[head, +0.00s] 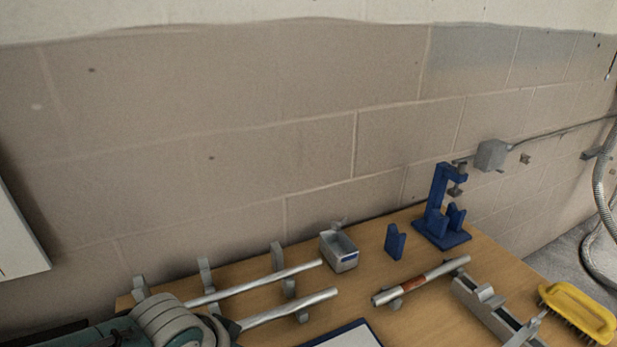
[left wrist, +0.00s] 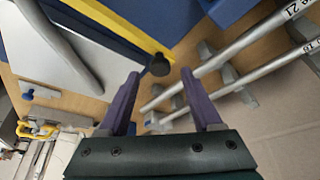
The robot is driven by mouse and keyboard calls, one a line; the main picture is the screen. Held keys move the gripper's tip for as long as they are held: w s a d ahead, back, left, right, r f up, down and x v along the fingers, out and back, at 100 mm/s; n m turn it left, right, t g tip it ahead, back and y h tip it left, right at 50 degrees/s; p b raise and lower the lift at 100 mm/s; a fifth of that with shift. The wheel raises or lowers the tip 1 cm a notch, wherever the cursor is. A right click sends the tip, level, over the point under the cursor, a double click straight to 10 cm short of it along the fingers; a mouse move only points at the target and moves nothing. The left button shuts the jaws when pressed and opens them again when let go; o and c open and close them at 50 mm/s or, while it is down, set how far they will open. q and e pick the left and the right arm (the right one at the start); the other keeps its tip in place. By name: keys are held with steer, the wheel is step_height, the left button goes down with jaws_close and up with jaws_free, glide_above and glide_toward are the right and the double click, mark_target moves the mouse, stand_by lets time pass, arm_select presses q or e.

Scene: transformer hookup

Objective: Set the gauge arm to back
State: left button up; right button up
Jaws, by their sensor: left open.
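My left gripper is open in the left wrist view (left wrist: 160,88), its two purple fingers apart with nothing between them. Just beyond the fingertips is a yellow bar (left wrist: 128,28) with a dark round knob (left wrist: 158,66) near its end. It lies along the edge of a blue surface and may be the gauge arm; I cannot tell for sure. In the head view my left arm comes in at the bottom left; its fingers are not clear there, and the yellow bar does not show. My right gripper is in neither view.
Silver rods (head: 255,283) rest on grey supports by the left arm. A grey box (head: 339,250), a blue V-block (head: 395,241) and a blue clamp stand (head: 438,212) stand towards the wall. A red-banded rod (head: 420,279), grey rail (head: 492,311) and yellow brush (head: 578,311) lie right.

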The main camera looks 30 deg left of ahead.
arm_select(q)
steer(key=p+v, duration=0.2)
steer(key=v, duration=0.5)
steer(key=shift+r+p, duration=0.35)
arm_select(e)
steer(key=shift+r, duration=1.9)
arm_select(q)
steer(key=shift+d, duration=0.1)
